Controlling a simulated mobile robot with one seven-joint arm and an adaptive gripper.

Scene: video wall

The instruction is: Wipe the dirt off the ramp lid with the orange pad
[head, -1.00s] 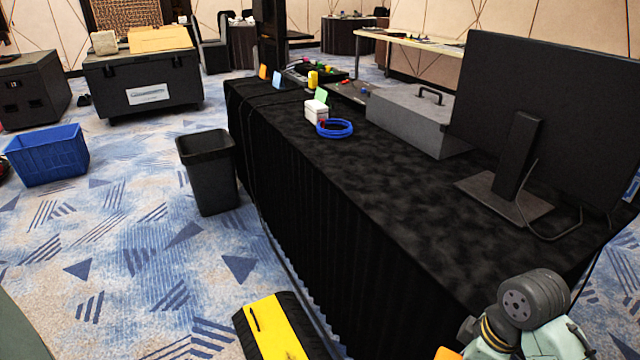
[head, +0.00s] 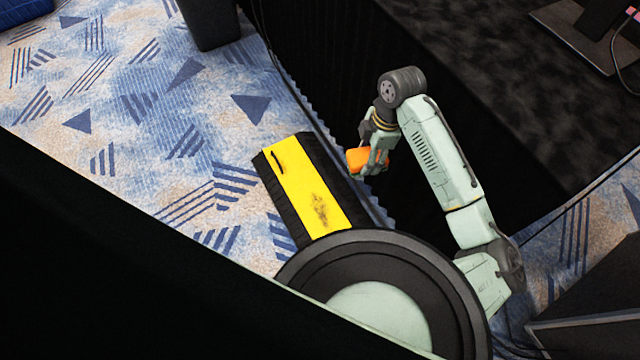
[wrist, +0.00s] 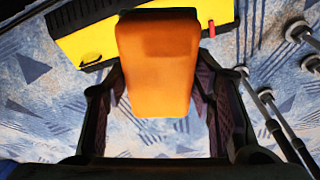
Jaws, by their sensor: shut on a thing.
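The ramp lid (head: 300,178) is a yellow panel on a black ramp on the carpet, with a dark handle slot at its far end. A dark smudge of dirt (head: 320,209) marks the near part of the lid. My gripper (head: 368,163) is shut on the orange pad (head: 357,159), to the right of the lid and apart from it. In the wrist view the pad (wrist: 158,62) fills the middle between the fingers, and part of the yellow lid (wrist: 95,38) shows behind it. The dirt is not visible in the wrist view.
A black-draped table (head: 500,85) stands close on the right, with a monitor foot (head: 585,30) on top. A dark bin (head: 210,22) is at the top. Open patterned carpet (head: 150,130) lies left of the ramp. Several thin pole-like objects (wrist: 275,115) show at right in the wrist view.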

